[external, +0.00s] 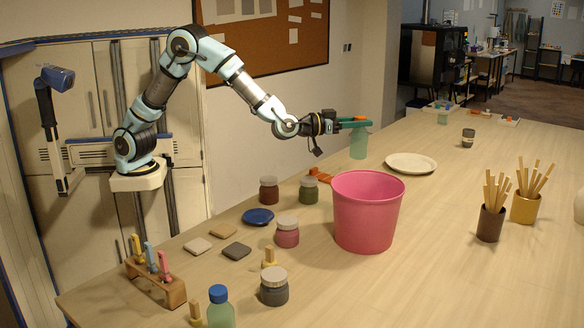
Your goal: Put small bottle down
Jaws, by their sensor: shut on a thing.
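A small translucent green bottle (359,146) is upright at the far end of my outstretched arm, in the external view. The bottle's body hangs below the fingers, close to the back edge of the table. I cannot tell whether its base touches the table (455,215).
A pink bucket (366,215) stands in front of the bottle, and a white plate (411,163) lies to its right. Jars (269,190) stand to the left. Two cups of sticks (491,224) stand at the right. The table between plate and cups is clear.

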